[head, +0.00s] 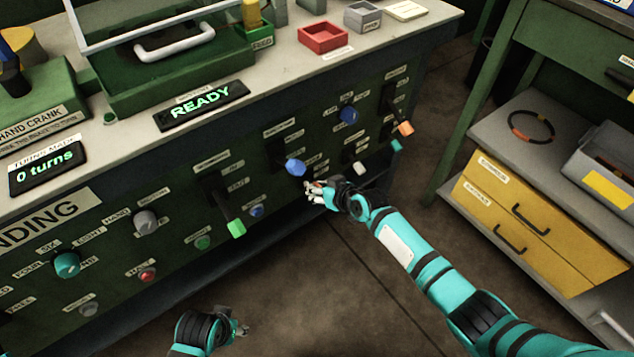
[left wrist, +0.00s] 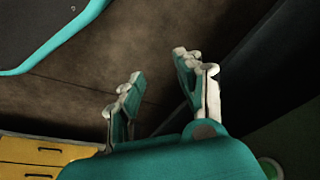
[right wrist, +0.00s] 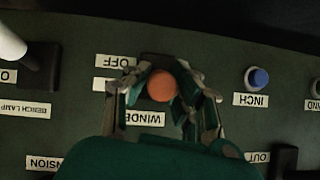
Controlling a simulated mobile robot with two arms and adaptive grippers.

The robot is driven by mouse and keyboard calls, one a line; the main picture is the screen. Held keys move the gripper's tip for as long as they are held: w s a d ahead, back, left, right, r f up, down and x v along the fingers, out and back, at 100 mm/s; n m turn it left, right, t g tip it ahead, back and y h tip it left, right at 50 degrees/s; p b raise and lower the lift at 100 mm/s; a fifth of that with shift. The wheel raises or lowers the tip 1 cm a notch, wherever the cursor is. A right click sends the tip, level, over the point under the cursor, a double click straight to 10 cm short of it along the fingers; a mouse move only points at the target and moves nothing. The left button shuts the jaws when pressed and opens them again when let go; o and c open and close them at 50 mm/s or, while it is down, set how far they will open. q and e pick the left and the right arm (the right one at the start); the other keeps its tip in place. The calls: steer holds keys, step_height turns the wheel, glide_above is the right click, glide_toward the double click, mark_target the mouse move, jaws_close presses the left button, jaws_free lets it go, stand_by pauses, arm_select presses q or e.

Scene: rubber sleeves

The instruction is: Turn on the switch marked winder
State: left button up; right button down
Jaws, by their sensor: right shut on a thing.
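The winder switch shows in the right wrist view as a lever with a round orange tip (right wrist: 162,86) on a dark base. Its label (right wrist: 145,118), upside down there, reads "WINDE", the rest covered by a finger. An "OFF" label (right wrist: 115,62) lies beside the base; another label is partly covered by a finger. My right gripper (right wrist: 158,92) has its fingers closed around the orange tip. In the head view my right gripper (head: 312,189) is at the panel and hides most of this switch. My left gripper (left wrist: 154,75) is open and empty, low in front of the bench (head: 242,328).
Close by are a blue lever (head: 296,167), a white-tipped lever (head: 360,168) by the bench lamp label, and a blue inch button (right wrist: 258,78). A green-tipped lever (head: 236,228) sticks out farther left. A shelf with yellow drawers (head: 540,220) stands right; the floor between is clear.

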steer(key=shift+w+a+r+g+p, duration=0.1)
steer(key=shift+r+g+p, duration=0.25)
steer(key=shift+p, duration=0.4)
arm_select(q)
steer(key=s+f, duration=0.3)
steer(key=f, duration=0.4)
steer(key=shift+a+f+g, duration=0.2)
steer(key=shift+f+g, duration=0.1)
steer(key=shift+f, duration=0.1)
arm_select(e)
steer(key=shift+h, duration=0.3)
steer(key=c, duration=1.1)
jaws_free()
steer(key=shift+f, duration=0.1)
arm_select(q)
steer(key=shift+s, duration=0.1)
arm_select(e)
steer(key=v, duration=1.2)
